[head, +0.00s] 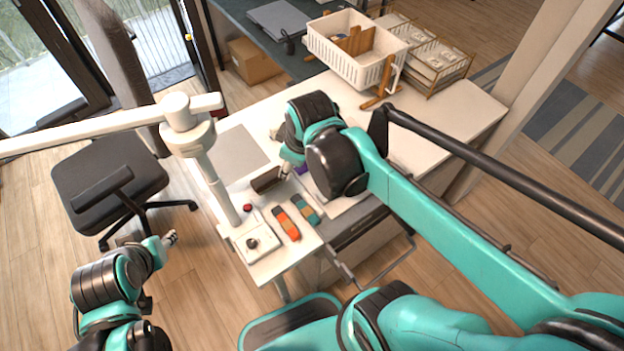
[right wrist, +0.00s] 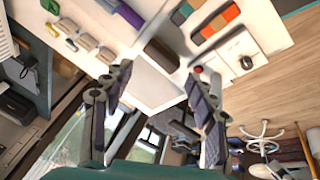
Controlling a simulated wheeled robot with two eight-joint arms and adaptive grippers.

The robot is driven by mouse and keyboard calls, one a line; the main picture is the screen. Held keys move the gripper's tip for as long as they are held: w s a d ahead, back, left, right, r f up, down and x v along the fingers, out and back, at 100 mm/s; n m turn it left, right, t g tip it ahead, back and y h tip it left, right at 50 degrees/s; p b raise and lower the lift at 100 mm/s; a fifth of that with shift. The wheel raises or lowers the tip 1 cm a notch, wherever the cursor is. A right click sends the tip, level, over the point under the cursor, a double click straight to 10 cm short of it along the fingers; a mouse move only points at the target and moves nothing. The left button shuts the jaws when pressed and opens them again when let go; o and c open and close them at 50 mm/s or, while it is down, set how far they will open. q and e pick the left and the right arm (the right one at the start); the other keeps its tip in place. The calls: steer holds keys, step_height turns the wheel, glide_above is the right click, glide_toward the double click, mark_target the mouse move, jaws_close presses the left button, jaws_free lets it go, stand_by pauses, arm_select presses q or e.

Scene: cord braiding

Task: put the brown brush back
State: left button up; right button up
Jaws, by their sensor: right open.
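A dark brown block-shaped thing (head: 266,180), possibly the brown brush, is on the white table just left of my right gripper in the head view. It also shows in the right wrist view (right wrist: 162,55), beyond the fingers and near the grey mat; bristles cannot be made out. My right gripper (right wrist: 160,82) is open with nothing between its fingers. In the head view its arm hides much of the table behind it. My left gripper (head: 171,238) is low at the left, away from the table; its finger opening is too small to tell.
An orange bundle (head: 286,222) and a teal bundle (head: 306,208) lie near the table's front. A red button (head: 247,208) and a white lamp (head: 190,135) stand left of them. A white basket (head: 352,62) is at the back. The grey mat (head: 240,150) is bare.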

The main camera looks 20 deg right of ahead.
steer(key=s+d+m+t, duration=0.2)
steer(key=s+m, duration=0.5)
steer(key=m, duration=0.1)
steer(key=shift+f+t, duration=0.4)
steer(key=shift+f, duration=0.05)
